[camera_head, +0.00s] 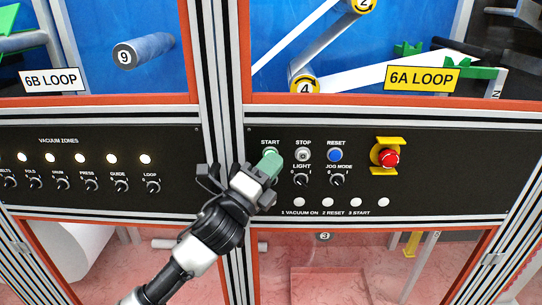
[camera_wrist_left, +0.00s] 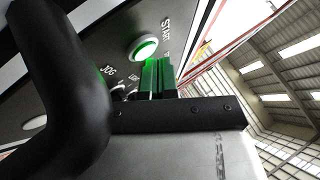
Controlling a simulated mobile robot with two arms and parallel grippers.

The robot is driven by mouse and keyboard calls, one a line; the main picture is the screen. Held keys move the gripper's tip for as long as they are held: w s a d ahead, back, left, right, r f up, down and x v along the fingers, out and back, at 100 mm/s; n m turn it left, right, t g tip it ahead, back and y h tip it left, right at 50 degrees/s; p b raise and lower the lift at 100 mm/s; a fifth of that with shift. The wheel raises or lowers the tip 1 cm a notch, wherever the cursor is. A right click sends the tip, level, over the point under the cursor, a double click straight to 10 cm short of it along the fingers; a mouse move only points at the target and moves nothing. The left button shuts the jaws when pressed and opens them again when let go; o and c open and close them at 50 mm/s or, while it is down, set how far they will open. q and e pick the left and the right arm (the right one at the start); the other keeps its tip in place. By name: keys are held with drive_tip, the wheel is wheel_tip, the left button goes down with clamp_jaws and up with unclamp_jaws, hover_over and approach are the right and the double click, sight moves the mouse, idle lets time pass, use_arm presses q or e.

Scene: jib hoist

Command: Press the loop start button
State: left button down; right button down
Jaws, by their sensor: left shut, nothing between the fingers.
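The start button shows in the left wrist view (camera_wrist_left: 145,47) as a round white cap with a glowing green ring, beside the word START. In the head view it sits under the START label at the left end of the right-hand black panel (camera_head: 460,170), mostly hidden behind my fingertips. My left gripper (camera_head: 270,163) reaches up from below with its green-tinted fingers shut and empty. In the left wrist view the fingertips (camera_wrist_left: 158,65) are right at the button's edge. I cannot tell whether they touch it. My right gripper is in neither view.
To the right are the stop button (camera_head: 303,155), blue reset button (camera_head: 335,155) and red emergency knob (camera_head: 389,158) with a yellow guard. Light and jog knobs (camera_head: 337,179) sit below. A left panel holds vacuum zone knobs (camera_head: 121,185). A metal post (camera_head: 222,90) separates the panels.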

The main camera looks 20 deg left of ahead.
use_arm(q)
drive_tip(key=shift+a, duration=0.1)
idle(0.5)
drive_tip(key=shift+f, duration=0.1)
drive_tip(key=shift+s+a, duration=0.15)
drive_tip(key=shift+s, duration=0.45)
drive_tip(key=shift+f, duration=0.1)
drive_tip(key=s, duration=0.1)
drive_tip(key=s+d, duration=0.1)
drive_tip(key=s, duration=0.2)
drive_tip(key=shift+s+d, duration=0.3)
drive_tip(key=shift+s, duration=0.1)
